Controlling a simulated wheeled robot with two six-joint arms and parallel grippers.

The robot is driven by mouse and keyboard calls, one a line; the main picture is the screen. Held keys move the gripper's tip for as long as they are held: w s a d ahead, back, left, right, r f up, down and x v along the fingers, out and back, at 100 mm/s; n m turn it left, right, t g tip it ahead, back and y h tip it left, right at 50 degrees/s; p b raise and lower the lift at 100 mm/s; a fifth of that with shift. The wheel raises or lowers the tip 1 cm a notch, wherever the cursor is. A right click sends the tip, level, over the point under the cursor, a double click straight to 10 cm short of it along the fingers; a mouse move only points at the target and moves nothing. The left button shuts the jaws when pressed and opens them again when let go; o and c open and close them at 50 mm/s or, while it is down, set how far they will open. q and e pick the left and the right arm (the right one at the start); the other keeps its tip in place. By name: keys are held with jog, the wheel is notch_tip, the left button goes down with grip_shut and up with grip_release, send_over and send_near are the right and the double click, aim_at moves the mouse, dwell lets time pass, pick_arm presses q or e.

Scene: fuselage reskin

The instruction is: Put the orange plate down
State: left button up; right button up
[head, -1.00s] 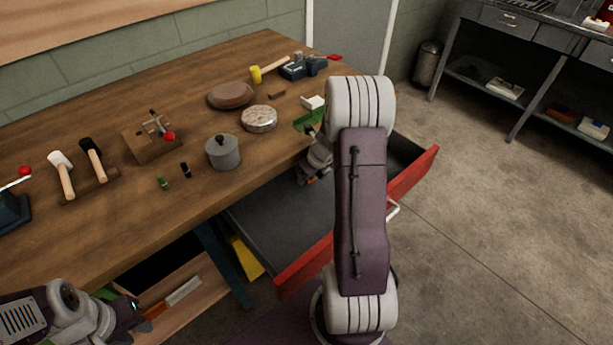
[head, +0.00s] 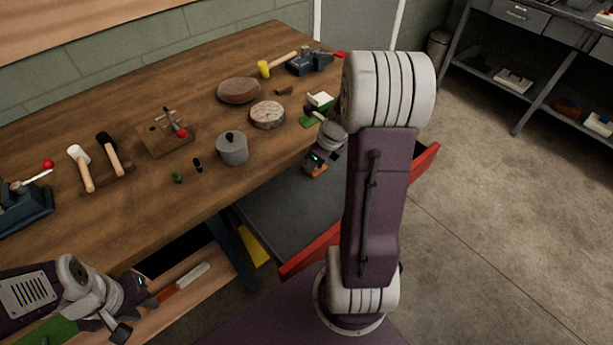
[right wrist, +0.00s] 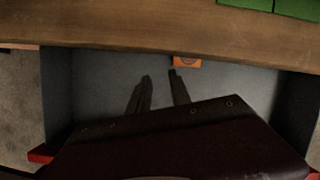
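The orange plate (right wrist: 187,62) shows in the right wrist view as a small orange piece over the grey drawer floor, by the wooden table edge. Part of it may be hidden by that edge. In the head view, an orange patch (head: 316,170) shows just below my right gripper (head: 313,160), over the open drawer. In the right wrist view my right gripper (right wrist: 160,78) has its two dark fingers apart, with grey drawer floor between them. The plate is just beyond the right fingertip. My left gripper (head: 128,318) is at the lower left, away from the plate; its finger gap is unclear.
The open drawer (head: 275,215) has a red front and much bare grey floor. The wooden workbench (head: 130,215) holds a grey pot (head: 232,150), round discs, hammers and a clamp block. A green piece (head: 312,118) lies near its right edge.

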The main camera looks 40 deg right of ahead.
jog(key=s+a+n+g, duration=0.1)
jog(key=s+a+n, duration=0.2)
jog(key=n, duration=0.7)
jog(key=s+a+f+n+g, duration=0.1)
jog(key=s+a+n, duration=0.3)
jog(key=a+n, duration=0.4)
jog(key=s+a+n, duration=0.3)
jog(key=a+n, duration=0.3)
jog(key=n, duration=0.7)
jog(key=shift+s+f+g, duration=0.15)
jog(key=shift+s+g, duration=0.2)
jog(key=shift+g, duration=0.05)
